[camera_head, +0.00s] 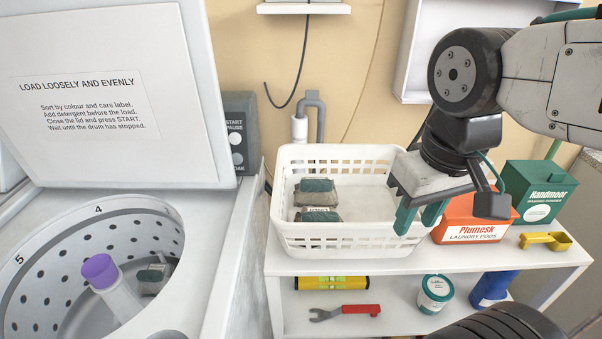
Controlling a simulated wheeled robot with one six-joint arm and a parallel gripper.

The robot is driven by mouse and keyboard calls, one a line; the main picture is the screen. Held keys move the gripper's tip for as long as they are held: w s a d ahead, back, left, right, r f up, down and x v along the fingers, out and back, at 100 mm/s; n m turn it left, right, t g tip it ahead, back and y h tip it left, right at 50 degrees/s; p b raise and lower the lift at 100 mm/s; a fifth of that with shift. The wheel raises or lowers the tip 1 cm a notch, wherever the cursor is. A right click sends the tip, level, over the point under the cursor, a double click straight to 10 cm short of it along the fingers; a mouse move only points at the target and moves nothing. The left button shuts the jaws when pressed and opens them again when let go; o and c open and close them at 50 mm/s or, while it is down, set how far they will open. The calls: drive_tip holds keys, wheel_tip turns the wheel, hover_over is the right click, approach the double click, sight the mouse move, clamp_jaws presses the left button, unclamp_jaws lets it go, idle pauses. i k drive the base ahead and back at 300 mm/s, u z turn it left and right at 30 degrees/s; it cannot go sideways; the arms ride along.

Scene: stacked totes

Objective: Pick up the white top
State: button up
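My gripper (420,218) hangs over the right end of the white basket (345,232), with its teal fingers pointing down. The fingers are apart, and nothing shows between them. The right part of the basket looks pale and bare, partly hidden by the gripper. I cannot clearly make out a white top in either place.
An orange pods box (470,230), a green box (540,190) and a yellow scoop (545,240) stand right of the basket on the white shelf unit (480,257). The washer lid (110,110) is raised at left. A purple-capped agitator (100,270) rises in the drum.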

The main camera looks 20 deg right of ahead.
sight(153, 280)
drive_tip(key=z, duration=2.8)
drive_tip(key=k, duration=2.65)
drive_tip(key=u, duration=2.15)
drive_tip(key=i, duration=0.5)
drive_tip(key=u, duration=0.05)
